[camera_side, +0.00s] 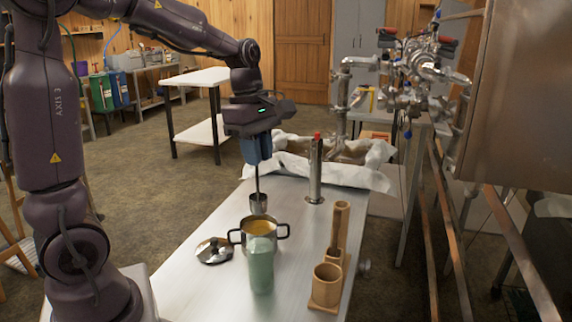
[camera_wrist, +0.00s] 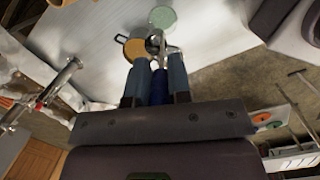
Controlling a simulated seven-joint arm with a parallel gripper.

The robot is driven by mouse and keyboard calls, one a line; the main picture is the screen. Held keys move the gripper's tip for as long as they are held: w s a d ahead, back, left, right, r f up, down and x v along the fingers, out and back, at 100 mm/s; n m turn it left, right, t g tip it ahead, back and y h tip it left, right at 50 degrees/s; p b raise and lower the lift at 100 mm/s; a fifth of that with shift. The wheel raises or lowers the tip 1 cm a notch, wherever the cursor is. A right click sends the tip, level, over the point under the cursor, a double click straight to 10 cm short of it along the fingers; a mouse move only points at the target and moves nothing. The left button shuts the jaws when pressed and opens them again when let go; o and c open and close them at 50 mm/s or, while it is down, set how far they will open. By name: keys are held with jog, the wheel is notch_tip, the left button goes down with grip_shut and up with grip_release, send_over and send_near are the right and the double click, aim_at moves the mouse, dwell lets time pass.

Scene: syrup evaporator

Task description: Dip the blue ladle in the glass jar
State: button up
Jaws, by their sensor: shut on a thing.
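My gripper (camera_side: 257,158) is shut on the blue handle of the ladle (camera_side: 258,202), above the table. The ladle hangs upright, its metal cup down, just above and behind the pot's far rim in the side view. In the wrist view the ladle's blue handle (camera_wrist: 158,88) lies between the fingers, and its cup overlaps the pot's edge. A pale green vessel (camera_side: 261,268), probably the glass jar, stands in front of the pot, apart from the ladle. Its round top shows in the wrist view (camera_wrist: 162,17). I cannot see inside it.
A two-handled metal pot (camera_side: 264,230) with amber contents stands between ladle and green vessel. A metal lid (camera_side: 214,250) lies left of it. A metal cylinder with a red top (camera_side: 315,170) stands behind. The table's near left is clear.

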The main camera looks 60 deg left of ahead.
aim_at(260, 213)
jog(key=shift+s+d+f, duration=0.15)
jog(key=shift+d+f, duration=0.05)
jog(key=shift+f, duration=6.4)
jog(key=shift+r, duration=5.85)
